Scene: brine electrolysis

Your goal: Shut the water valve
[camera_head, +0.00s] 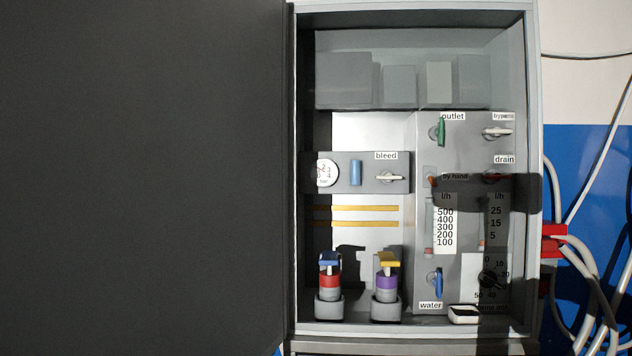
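The water valve (438,284) has a blue lever handle. It sits low on the grey panel inside the open cabinet, just above the label "water" (430,306). Its handle stands upright, roughly vertical in the picture. My gripper does not show in the head view, and nothing is seen touching the valve. A dark shadow falls across the right part of the panel.
Other valves share the panel: outlet (441,132), bypass (497,132), drain (495,178) and bleed (391,178). Flow scales (445,226) stand above the water valve and a dial (490,279) right of it. The open door (145,180) fills the left; hoses (590,290) hang right.

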